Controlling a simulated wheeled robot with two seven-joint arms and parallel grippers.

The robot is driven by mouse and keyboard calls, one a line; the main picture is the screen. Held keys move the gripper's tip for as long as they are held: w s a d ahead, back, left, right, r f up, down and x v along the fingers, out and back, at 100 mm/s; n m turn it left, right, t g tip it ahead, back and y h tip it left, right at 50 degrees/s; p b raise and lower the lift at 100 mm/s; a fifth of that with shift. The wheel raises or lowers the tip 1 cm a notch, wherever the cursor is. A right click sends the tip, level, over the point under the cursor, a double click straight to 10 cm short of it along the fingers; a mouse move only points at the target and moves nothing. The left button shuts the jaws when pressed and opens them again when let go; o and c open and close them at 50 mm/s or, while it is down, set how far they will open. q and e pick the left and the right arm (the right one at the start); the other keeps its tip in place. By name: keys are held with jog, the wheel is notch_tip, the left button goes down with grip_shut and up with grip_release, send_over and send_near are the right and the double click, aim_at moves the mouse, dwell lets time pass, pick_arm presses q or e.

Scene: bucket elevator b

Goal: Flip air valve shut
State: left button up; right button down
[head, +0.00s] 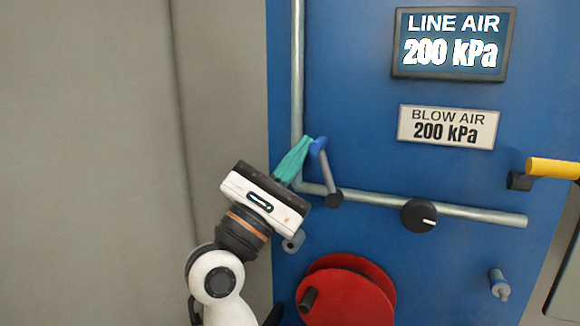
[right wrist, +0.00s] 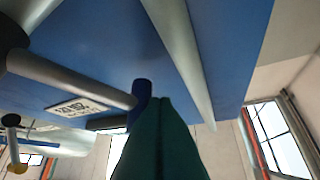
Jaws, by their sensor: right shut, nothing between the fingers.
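The air valve appears to be the grey lever (head: 327,173) with a blue grip (head: 318,146) at its upper end. It stands nearly upright, leaning slightly left, on a dark pivot (head: 334,200) at the horizontal pipe. My right gripper (head: 308,142) has its teal fingers together and empty, with the tips just left of the blue grip. In the right wrist view the blue grip (right wrist: 141,90) is right beside the fingertips (right wrist: 157,100); whether they touch I cannot tell. My left gripper is not in view.
A silver pipe (head: 298,80) runs down the blue panel (head: 350,100) and turns right past a black knob (head: 418,215). A red wheel (head: 370,285) is below, a yellow handle (head: 553,168) at right. The line air display (head: 453,44) and blow air plate (head: 448,127) read 200 kPa.

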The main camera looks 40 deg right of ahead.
jog(key=shift+s+d+r, duration=0.25)
jog(key=shift+s+r, duration=0.15)
jog(key=shift+s, duration=0.25)
dwell(0.5)
jog(key=shift+r, duration=0.1)
dwell(1.5)
notch_tip(320, 180, up, 10)
jog(key=shift+f+p, duration=0.1)
jog(key=shift+p, duration=0.5)
